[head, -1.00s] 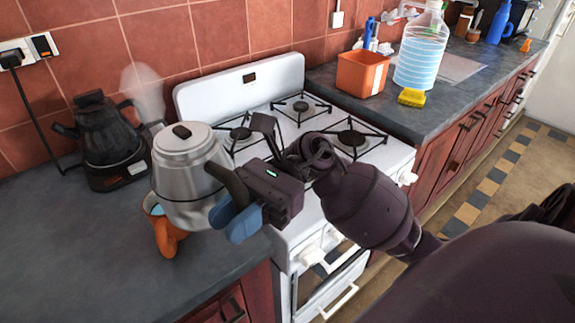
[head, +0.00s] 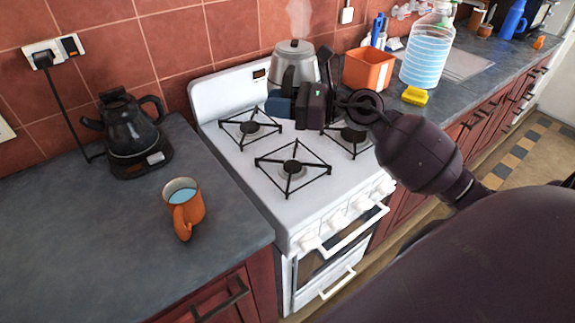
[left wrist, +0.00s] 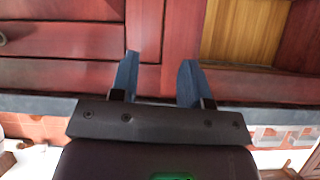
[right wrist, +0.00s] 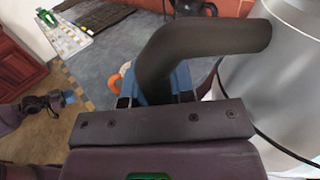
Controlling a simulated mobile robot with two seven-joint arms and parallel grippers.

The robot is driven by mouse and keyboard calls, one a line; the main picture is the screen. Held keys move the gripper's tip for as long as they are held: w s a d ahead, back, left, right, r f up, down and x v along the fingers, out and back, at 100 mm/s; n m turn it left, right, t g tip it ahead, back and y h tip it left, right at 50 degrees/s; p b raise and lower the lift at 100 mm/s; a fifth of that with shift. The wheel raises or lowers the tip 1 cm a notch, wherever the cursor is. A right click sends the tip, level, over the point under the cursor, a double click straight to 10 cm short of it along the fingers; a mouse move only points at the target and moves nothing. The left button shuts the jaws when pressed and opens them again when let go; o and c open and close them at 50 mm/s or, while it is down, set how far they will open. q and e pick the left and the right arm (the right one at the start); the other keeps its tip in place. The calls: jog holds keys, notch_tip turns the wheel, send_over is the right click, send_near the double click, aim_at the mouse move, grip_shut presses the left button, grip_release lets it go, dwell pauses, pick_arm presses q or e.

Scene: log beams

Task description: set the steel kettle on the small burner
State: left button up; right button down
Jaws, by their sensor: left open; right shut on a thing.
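The steel kettle (head: 292,68) is upright over the back right of the white stove (head: 222,92), with faint steam above it. My right gripper (head: 286,104) is shut on its dark handle, also seen in the right wrist view (right wrist: 198,48); the kettle's body (right wrist: 285,85) is on the right there. The gripper hides the kettle's base and the back right burner, so I cannot tell whether it touches the grate. The back left burner (head: 252,128), front left burner (head: 292,167) and front right burner (head: 353,134) are bare. My left gripper (left wrist: 158,80) is open and empty, facing red cabinet fronts.
A black kettle (head: 130,130) and an orange mug (head: 185,210) of bluish liquid stand on the left counter (head: 90,240). Right of the stove are an orange pot (head: 368,70), a yellow sponge (head: 415,96) and a large water bottle (head: 427,55).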

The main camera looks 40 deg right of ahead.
notch_tip(320, 180, down, 19)
jog(key=b, duration=0.2)
jog(key=shift+b, duration=0.3)
jog(key=shift+f, duration=0.25)
jog(key=c, duration=1)
grip_release()
jog(key=shift+o, duration=0.2)
jog(key=shift+r, duration=0.15)
